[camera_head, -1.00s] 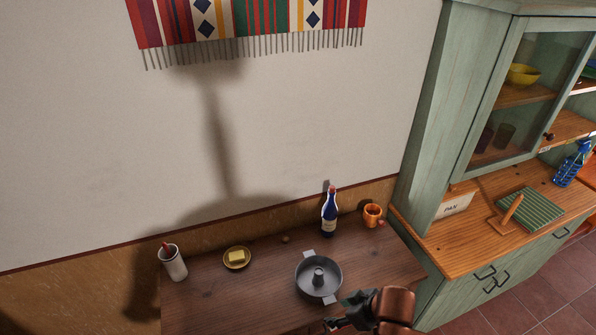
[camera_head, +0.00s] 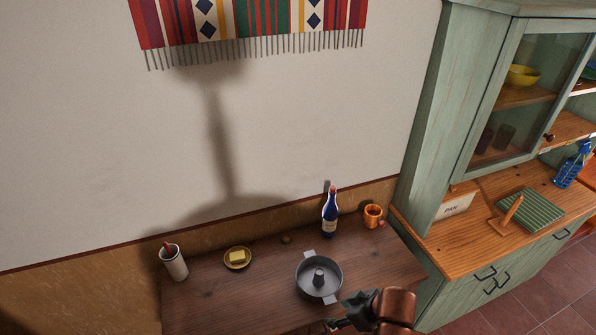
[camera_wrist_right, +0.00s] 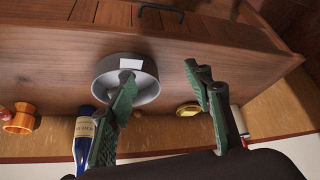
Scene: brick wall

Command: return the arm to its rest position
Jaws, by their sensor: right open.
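My right gripper (camera_head: 340,312) is at the lower edge of the head view, over the front of the dark wooden table (camera_head: 230,300). It is just below and right of a grey round pan (camera_head: 333,285) with a central tube and side handles. In the right wrist view my right gripper (camera_wrist_right: 160,78) has its two green-padded fingers spread, with nothing held between them. The pan (camera_wrist_right: 148,90) shows partly behind the left finger there. My left gripper is not in view.
A blue bottle (camera_head: 329,215) and an orange cup (camera_head: 372,216) stand at the table's back right. A butter dish (camera_head: 237,258) and a white utensil holder (camera_head: 174,264) are on the left. A green cabinet (camera_head: 425,120) rises on the right.

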